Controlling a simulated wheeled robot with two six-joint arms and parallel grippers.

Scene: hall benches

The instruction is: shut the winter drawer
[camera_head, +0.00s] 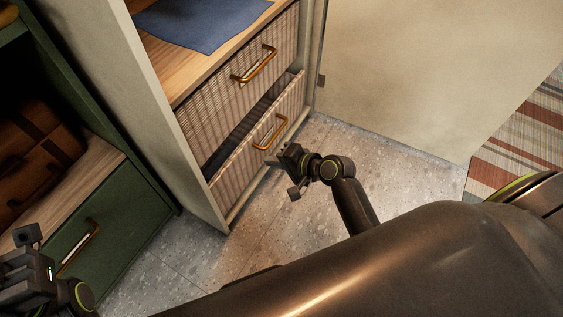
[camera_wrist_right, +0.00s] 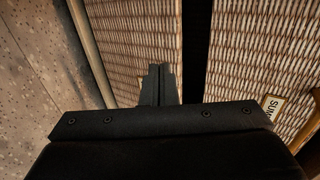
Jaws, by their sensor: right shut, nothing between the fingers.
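The lower wicker drawer (camera_head: 243,165) of the pale cabinet stands partly open, with a dark gap above its front; it has a brass handle (camera_head: 268,131). I take it as the winter drawer, but its label cannot be read. In the right wrist view its woven front (camera_wrist_right: 112,58) is close ahead. My right gripper (camera_head: 276,161) is shut and empty, right at the lower part of this front, below the handle; whether it touches cannot be told. The fingers also show in the right wrist view (camera_wrist_right: 160,82). My left gripper (camera_head: 28,250) is at the lower left, away from the drawer.
The upper wicker drawer (camera_head: 235,85) looks closed; its label (camera_wrist_right: 272,106) reads "SUM", partly hidden. A blue cloth (camera_head: 200,22) lies on the shelf above. A green cabinet (camera_head: 95,225) with a brown case (camera_head: 35,150) stands left. Grey floor (camera_head: 300,215) is open before the drawers.

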